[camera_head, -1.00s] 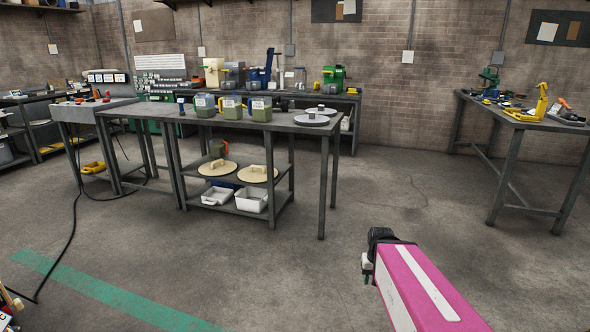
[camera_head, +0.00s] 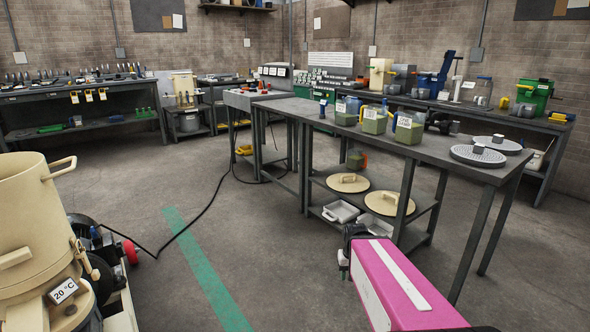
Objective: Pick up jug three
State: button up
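Several jugs with green contents and white labels are in view. Three stand in a row on the long grey table (camera_head: 450,158): a left jug (camera_head: 346,116), a middle jug (camera_head: 374,124) and a right jug (camera_head: 408,132). The labels are too small to read, so I cannot tell which is jug three. My pink arm reaches in from the bottom, in front of the table. My dark gripper (camera_head: 350,240) is at its far end, apart from the jugs; its fingers cannot be made out.
Two grey perforated discs (camera_head: 474,157) lie on the table's right end. Round lids (camera_head: 347,183) and white trays (camera_head: 340,212) are on its shelves. A cream machine (camera_head: 38,230) stands close at left.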

aim_at(345, 109)
jog(key=i+j, duration=0.15)
jog(key=i, duration=0.25)
jog(key=i+j, duration=0.2)
jog(key=i, duration=0.25)
jog(key=i+j, duration=0.15)
jog(key=i, duration=0.25)
jog(key=i+j+z, duration=0.1)
jog(key=i, duration=0.3)
jog(key=j, duration=0.1)
